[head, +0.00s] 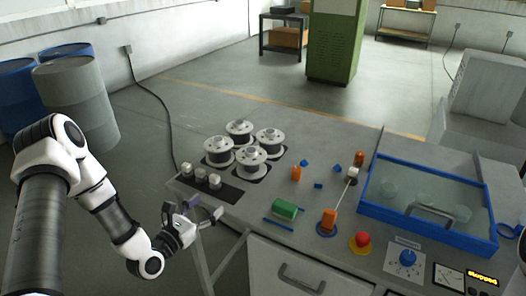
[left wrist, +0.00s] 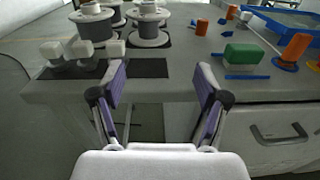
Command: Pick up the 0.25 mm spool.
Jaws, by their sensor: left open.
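Several white spools stand upright on dark pads at the back left of the bench: front (head: 252,161), left (head: 218,151), back (head: 239,132) and right (head: 269,141). I cannot read any size label, so I cannot tell which is the 0.25 mm one. In the left wrist view, two nearer spools show at the top, a left one (left wrist: 93,22) and a right one (left wrist: 149,24). My left gripper (head: 203,209) is open and empty at the bench's front left edge, short of the spools; its spread fingers also show in the left wrist view (left wrist: 161,78). My right gripper is not in view.
Three small white blocks (head: 200,175) stand on a dark strip between my left gripper and the spools. Right of the spools are a green block (head: 285,209), orange posts (head: 328,220), small blue pieces and a blue-framed tank (head: 430,228). Blue drums (head: 18,92) stand left.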

